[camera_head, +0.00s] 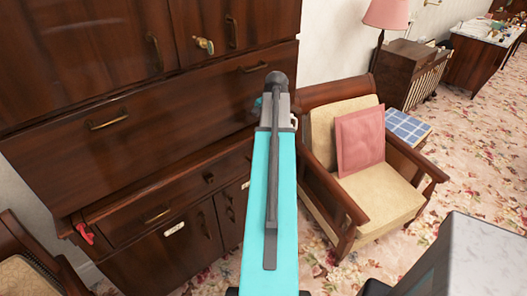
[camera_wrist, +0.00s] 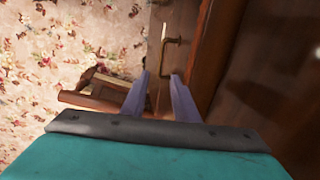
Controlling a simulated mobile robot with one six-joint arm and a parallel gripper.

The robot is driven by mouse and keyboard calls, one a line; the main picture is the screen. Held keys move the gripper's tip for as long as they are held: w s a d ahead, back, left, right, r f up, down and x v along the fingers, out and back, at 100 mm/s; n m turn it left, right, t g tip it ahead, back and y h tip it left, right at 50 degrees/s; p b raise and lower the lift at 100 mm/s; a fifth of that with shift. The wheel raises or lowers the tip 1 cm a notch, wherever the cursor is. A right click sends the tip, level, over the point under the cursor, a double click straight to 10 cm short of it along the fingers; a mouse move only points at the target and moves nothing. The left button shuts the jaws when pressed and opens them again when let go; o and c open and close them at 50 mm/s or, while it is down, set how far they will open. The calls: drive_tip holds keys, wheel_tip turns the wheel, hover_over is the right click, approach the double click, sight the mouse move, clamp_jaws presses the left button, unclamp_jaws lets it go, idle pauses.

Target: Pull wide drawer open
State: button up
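The wide drawer (camera_head: 165,108) is a dark brown wooden front across the cabinet in the head view, and it looks shut. It has a left brass handle (camera_head: 108,120) and a right brass handle (camera_head: 253,68). My turquoise arm crosses in front of the cabinet near the drawer's right end and hides my fingers in the head view. In the wrist view my gripper (camera_wrist: 161,76) is open, its two fingers apart with nothing between them. A brass handle (camera_wrist: 172,42) shows beyond the fingertips; I cannot tell which handle it is or the exact gap.
An armchair (camera_head: 340,130) with a pink cushion stands close right of the cabinet. Upper doors with a key (camera_head: 203,45) are above the drawer; smaller drawers and doors lie below. Another chair (camera_head: 25,265) is at lower left.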

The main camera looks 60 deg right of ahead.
wheel_tip(320, 180, down, 10)
drive_tip(key=w+p, duration=0.1)
drive_tip(key=p, duration=0.1)
drive_tip(key=shift+w+d+r+p, duration=0.2)
drive_tip(key=shift+w+d+p, duration=0.1)
drive_tip(key=shift+w+p, duration=0.1)
drive_tip(key=shift+c, duration=0.3)
clamp_jaws()
drive_tip(key=shift+s+d, duration=0.1)
idle(1.3)
